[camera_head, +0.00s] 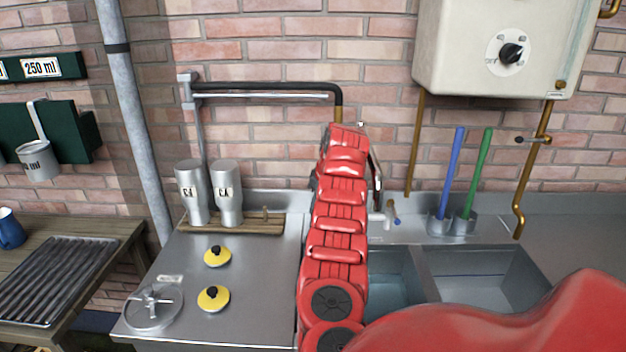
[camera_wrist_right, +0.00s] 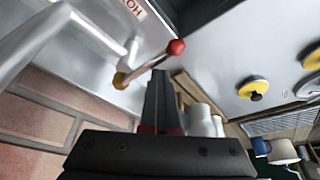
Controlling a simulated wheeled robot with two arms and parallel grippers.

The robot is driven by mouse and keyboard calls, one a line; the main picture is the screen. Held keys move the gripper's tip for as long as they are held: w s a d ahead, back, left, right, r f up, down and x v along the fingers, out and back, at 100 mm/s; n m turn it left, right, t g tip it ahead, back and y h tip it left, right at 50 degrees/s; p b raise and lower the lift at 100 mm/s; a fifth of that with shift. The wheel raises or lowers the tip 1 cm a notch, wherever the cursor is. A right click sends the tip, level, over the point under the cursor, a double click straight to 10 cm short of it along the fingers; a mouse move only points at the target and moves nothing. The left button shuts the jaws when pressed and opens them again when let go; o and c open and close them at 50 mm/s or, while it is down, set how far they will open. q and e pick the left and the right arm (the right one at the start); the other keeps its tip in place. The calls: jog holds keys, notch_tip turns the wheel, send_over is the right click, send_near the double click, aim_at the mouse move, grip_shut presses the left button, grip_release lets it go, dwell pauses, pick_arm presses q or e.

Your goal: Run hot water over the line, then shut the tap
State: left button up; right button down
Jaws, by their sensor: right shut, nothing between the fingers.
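In the right wrist view a tap lever (camera_wrist_right: 147,66) with a red knob (camera_wrist_right: 177,46) sticks out from a brass-and-chrome tap (camera_wrist_right: 121,80), near a label reading HOT (camera_wrist_right: 132,8). My right gripper (camera_wrist_right: 161,75) is shut and empty, its fingertips close to the lever below the red knob; I cannot tell if they touch. In the head view my red arm hides that gripper and the hot lever. A chrome spout (camera_head: 375,178) and a blue-ended tap handle (camera_head: 396,212) show right of the arm. I see no running water. My left gripper is not in view.
A white water heater (camera_head: 480,55) with a dial hangs upper right. Two sinks (camera_head: 483,252) lie below it, with blue and green brushes (camera_head: 475,165) behind. Steel cylinders (camera_head: 226,192) stand on a wooden rack (camera_head: 262,224). Yellow lids (camera_head: 213,299) lie on the steel counter (camera_head: 262,285).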

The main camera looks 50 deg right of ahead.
notch_tip(320, 180, up, 10)
jog(key=p, duration=0.2)
jog(key=shift+w+a, duration=0.15)
dwell(0.4)
